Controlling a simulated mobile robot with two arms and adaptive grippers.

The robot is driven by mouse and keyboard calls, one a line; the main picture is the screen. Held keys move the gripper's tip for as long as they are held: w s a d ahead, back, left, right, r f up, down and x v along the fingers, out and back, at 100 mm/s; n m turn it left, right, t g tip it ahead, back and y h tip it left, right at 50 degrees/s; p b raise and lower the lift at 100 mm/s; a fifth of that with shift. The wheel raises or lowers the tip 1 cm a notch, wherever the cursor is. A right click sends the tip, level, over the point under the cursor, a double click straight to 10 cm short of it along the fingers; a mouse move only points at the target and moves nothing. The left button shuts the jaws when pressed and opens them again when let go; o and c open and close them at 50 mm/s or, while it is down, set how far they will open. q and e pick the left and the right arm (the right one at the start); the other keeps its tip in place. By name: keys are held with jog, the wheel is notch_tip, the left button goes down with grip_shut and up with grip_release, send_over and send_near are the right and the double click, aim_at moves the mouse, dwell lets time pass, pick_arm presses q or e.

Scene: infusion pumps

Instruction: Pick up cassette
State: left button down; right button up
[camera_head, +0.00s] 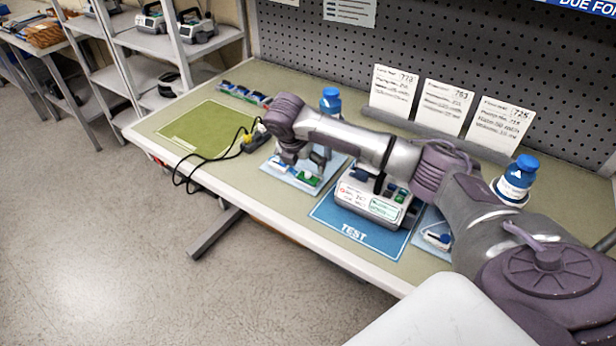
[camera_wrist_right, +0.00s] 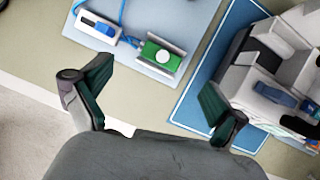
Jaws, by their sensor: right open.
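A green cassette (camera_wrist_right: 160,55) with a white round-marked top sits in a grey holder on a pale blue mat (camera_wrist_right: 195,20). It also shows in the head view (camera_head: 305,177), partly covered by my gripper. A white and blue piece (camera_wrist_right: 98,25) with a blue tube lies beside it on the same mat. My right gripper (camera_wrist_right: 155,105) is open and empty, fingers pointing down; in the head view it is over the mat (camera_head: 303,160). In the wrist view the cassette lies ahead of the gap between the fingers. My left gripper is not in view.
An infusion pump (camera_head: 372,203) stands close to the right on the blue TEST mat (camera_head: 340,225). Blue-capped bottles (camera_head: 330,101) stand behind. A black cable and power strip (camera_head: 254,137) lie to the left, beside a clear green mat (camera_head: 200,130). The pegboard closes the back.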

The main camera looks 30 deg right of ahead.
aim_at(308, 174)
jog(key=x, duration=0.3)
jog(key=p+x, duration=0.1)
jog(key=x, duration=0.2)
jog(key=shift+s+d+f, duration=0.15)
jog(key=shift+d+f, duration=0.05)
jog(key=shift+f, duration=0.05)
jog(key=shift+r, duration=0.1)
jog(key=c, duration=1.2)
